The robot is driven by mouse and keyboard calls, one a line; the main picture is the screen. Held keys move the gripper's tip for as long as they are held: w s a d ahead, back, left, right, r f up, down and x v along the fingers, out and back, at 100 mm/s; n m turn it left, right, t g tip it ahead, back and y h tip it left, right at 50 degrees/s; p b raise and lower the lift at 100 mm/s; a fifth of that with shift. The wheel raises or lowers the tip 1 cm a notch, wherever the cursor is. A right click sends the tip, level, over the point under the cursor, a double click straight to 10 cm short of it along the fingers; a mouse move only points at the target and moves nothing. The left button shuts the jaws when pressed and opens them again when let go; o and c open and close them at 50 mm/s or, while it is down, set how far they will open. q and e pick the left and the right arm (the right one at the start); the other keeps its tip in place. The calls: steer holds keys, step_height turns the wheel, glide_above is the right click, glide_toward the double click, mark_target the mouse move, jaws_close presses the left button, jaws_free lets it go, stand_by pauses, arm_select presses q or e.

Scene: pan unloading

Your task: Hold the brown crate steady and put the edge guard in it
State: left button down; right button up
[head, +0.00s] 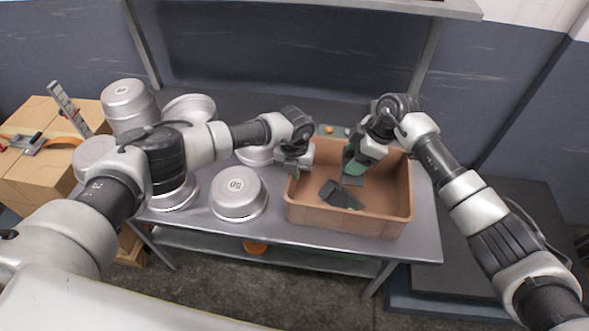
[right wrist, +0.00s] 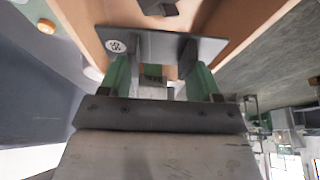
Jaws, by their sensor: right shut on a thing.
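The brown crate (head: 395,215) stands on the right part of the metal table. My left gripper (head: 293,168) is at the crate's left rim; whether its fingers are closed on the wall is too small to tell. My right gripper (head: 352,170), with green fingers, is inside the crate's opening. It is shut on the edge guard, a dark grey plate with a round white sticker, clear in the right wrist view (right wrist: 160,46). The guard is above the crate's floor. Another dark grey piece (head: 342,197) lies in the crate below it; part of it shows in the wrist view (right wrist: 157,7).
A round metal pan (head: 238,193) sits upside down left of the crate. Several more pans, including a stack (head: 130,103), stand further left. Cardboard boxes (head: 30,165) are at the far left. A small orange thing (head: 329,130) is behind the crate. A shelf post rises at the back right.

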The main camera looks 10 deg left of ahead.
steer(key=shift+f, duration=0.65)
steer(key=o, duration=1)
steer(key=shift+r, duration=0.1)
steer(key=v, duration=1.1)
steer(key=shift+d+r, duration=0.25)
steer(key=shift+r, duration=0.1)
arm_select(q)
steer(key=c, duration=1.2)
jaws_free()
steer(key=shift+c, duration=0.2)
steer(key=shift+r, duration=0.15)
